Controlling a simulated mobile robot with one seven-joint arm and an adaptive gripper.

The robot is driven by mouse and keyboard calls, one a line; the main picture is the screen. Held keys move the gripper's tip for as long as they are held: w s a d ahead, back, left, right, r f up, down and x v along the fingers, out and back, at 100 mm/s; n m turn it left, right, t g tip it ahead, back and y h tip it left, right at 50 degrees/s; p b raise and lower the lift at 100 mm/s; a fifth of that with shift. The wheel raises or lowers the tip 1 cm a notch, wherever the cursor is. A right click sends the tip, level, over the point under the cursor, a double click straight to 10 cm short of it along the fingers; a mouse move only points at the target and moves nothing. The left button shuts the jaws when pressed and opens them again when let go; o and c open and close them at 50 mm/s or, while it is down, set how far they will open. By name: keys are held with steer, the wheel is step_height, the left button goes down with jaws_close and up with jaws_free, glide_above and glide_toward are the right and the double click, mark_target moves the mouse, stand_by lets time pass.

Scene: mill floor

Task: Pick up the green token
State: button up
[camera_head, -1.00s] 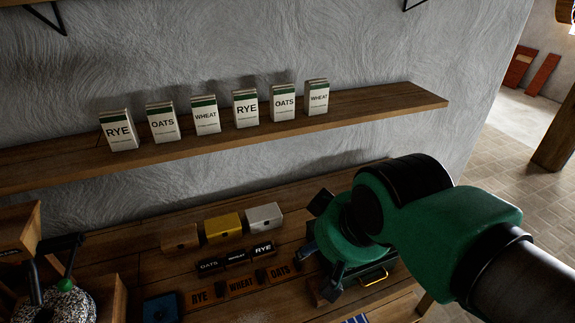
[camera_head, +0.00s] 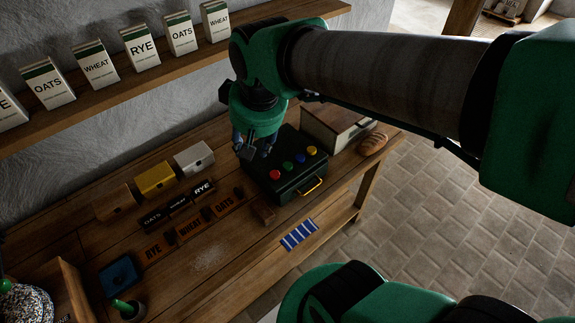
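The green token (camera_head: 287,166) is a small round piece on the top of a dark green case (camera_head: 285,188) on the wooden bench. It sits in a row between the red token (camera_head: 274,175) and the blue token (camera_head: 300,158), with the yellow token (camera_head: 311,150) at the right end. My gripper (camera_head: 257,153) points down at the back left of the case, a little behind and left of the green token in the picture. Its fingers look spread with nothing between them. Its height over the case is hard to tell.
A wooden box (camera_head: 329,133) and a bread loaf (camera_head: 373,144) are right of the case. Grain signs, a yellow box (camera_head: 155,179) and a white box (camera_head: 194,159) stand to the left. A shelf (camera_head: 120,98) with grain cartons runs above.

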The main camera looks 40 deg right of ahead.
steer(key=w+d+f+m+g+p, duration=0.1)
steer(key=w+d+f+g+p, duration=0.1)
steer(key=w+d+f, duration=0.7)
steer(key=m+g+p, duration=0.1)
steer(key=g, duration=0.1)
glide_above(287, 164)
step_height(287, 164, down, 8)
steer(key=shift+s+y, duration=0.2)
steer(key=shift+y, duration=0.1)
steer(key=shift+f, duration=4.3)
steer(key=shift+f+b, duration=0.1)
steer(key=shift+b, duration=0.2)
steer(key=shift+w+f+b, duration=0.1)
steer(key=shift+f+b, duration=0.2)
steer(key=shift+f, duration=2.2)
steer(key=c, duration=0.6)
